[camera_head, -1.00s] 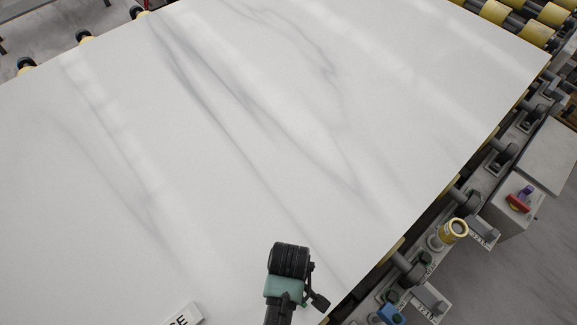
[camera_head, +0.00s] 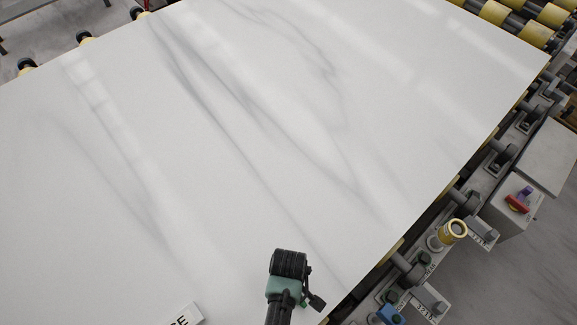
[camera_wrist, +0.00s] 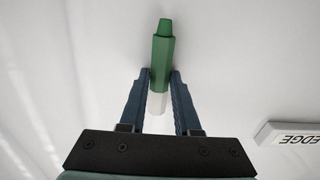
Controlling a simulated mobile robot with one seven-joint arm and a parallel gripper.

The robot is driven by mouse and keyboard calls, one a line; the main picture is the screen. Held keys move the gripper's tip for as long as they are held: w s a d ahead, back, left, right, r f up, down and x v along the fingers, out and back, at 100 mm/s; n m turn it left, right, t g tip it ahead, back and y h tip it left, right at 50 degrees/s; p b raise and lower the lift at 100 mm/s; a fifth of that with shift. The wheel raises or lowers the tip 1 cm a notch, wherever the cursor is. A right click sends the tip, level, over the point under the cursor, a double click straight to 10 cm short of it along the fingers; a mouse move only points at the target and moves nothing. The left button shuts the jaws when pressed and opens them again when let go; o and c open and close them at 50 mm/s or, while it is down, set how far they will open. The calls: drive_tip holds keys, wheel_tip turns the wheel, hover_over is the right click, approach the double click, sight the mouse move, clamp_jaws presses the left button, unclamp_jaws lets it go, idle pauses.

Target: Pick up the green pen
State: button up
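The green pen (camera_wrist: 162,62) shows in the wrist view, pointing away from me, with a narrower green far end and a white near part. My gripper (camera_wrist: 161,75) has one dark blue finger against each side of the pen, with no visible gap at the fingertips. It looks shut on the pen. I cannot tell whether the pen touches the slab or is raised. In the head view the pen and the fingers are hidden; only the black and green end part of my arm shows at the bottom.
Yellow rollers (camera_head: 495,12) and machine supports line the slab's right side.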

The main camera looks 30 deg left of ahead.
clamp_jaws()
drive_tip(key=shift+r, duration=0.1)
